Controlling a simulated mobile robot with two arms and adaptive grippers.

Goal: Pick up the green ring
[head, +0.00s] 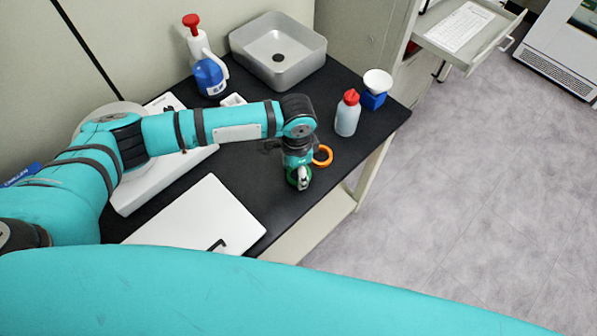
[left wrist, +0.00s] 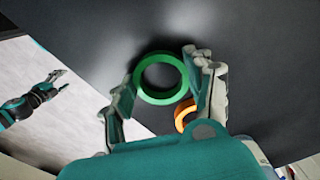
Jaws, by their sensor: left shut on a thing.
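The green ring (left wrist: 143,67) lies between the fingers of my left gripper (left wrist: 163,80) in the left wrist view. The gripper is shut on the ring, with a finger at its left and right sides. In the head view my left gripper (head: 300,184) points down at the black table, and the green ring (head: 291,178) is partly hidden behind it. I cannot tell whether the ring touches the table.
An orange ring (head: 323,156) lies close beside the gripper. A red-capped bottle (head: 347,115), a blue block with a white funnel (head: 374,98), a grey basin (head: 291,76) and a blue-and-white bottle (head: 208,77) stand further back. A white board (head: 190,222) lies at the front left.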

